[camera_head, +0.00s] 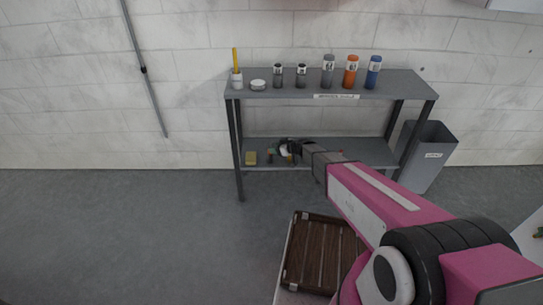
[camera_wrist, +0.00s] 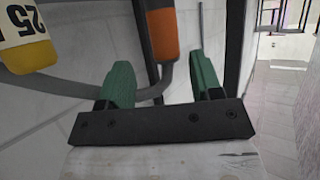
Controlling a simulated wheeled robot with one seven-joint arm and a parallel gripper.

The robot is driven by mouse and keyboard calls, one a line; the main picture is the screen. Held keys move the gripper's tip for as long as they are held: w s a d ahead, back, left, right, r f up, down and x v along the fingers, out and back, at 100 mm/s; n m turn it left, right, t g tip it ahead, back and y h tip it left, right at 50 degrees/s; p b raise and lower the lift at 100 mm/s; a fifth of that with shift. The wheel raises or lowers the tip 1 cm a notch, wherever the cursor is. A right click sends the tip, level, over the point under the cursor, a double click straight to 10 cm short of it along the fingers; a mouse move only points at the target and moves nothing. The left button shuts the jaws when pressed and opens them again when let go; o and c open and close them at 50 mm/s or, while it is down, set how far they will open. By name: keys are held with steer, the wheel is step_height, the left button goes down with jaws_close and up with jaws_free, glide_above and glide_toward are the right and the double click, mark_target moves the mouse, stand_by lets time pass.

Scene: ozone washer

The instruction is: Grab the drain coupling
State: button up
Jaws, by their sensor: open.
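My gripper (camera_wrist: 161,82) is open in the wrist view, with its two green fingers apart. A curved grey hose (camera_wrist: 78,88) runs behind the fingers. I see no contact between the fingers and either one. I cannot tell for sure which thing is the drain coupling. In the head view my gripper (camera_head: 289,149) is at the lower shelf (camera_head: 355,151) of the grey rack, small and dark, and partly hides the small items there.
A yellow item with a white label marked 25 (camera_wrist: 27,38) is at the wrist view's upper left. A yellow block (camera_head: 251,158) lies on the lower shelf. Several bottles, including an orange one (camera_head: 350,72), stand on the top shelf. A grey bin (camera_head: 427,155) stands to the right.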

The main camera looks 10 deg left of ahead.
mark_target(270, 155)
steer(key=x, duration=0.5)
steer(key=shift+s+a+f, duration=0.2)
steer(key=shift+a+f, duration=0.15)
steer(key=shift+a, duration=0.05)
steer(key=c, duration=1)
